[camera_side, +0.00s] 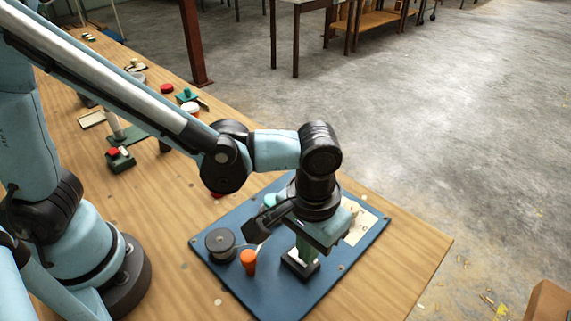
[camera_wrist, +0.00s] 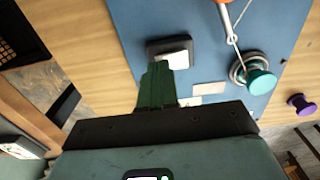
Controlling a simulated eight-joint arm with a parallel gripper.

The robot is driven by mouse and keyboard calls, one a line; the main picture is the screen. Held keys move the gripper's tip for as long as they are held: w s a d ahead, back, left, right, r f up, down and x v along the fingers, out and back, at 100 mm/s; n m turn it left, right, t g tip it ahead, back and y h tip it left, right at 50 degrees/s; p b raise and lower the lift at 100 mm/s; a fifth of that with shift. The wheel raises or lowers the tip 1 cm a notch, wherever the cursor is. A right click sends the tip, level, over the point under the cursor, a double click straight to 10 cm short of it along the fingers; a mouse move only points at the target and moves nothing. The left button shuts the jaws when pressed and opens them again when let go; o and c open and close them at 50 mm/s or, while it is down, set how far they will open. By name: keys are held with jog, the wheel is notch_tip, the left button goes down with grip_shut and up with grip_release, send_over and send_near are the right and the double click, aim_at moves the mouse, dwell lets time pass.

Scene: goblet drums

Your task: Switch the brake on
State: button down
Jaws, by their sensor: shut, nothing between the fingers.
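A small black switch housing with a white rocker face stands on the blue board (camera_side: 225,270). In the side view the black housing (camera_side: 290,266) is right under my fingers, which hide part of it. In the wrist view the white rocker (camera_wrist: 176,59) lies at the fingertips, inside the black frame (camera_wrist: 155,46). My gripper (camera_side: 306,258) points down with its green fingers together and nothing between them. The fingers also show in the wrist view (camera_wrist: 158,66), overlapping the near side of the switch. I cannot tell whether they touch it or which way the rocker is tipped.
An orange peg (camera_side: 248,263) and a black round spool (camera_side: 220,243) stand left of the switch on the board. A teal knob (camera_wrist: 262,82) with a pale cord is nearby. Pale plates (camera_wrist: 210,88) lie beside the switch. A purple knob (camera_wrist: 300,104) is off the board.

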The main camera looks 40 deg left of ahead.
jog(key=shift+f, duration=0.5)
jog(key=shift+r, duration=3.55)
jog(key=w+a+r+t, duration=0.1)
jog(key=a+t, duration=0.2)
jog(key=a, duration=0.8)
jog(key=w+a+r+t, duration=0.1)
jog(key=a+t, duration=0.3)
jog(key=a, duration=0.8)
jog(key=shift+w+r, duration=0.2)
jog(key=shift+r, duration=0.25)
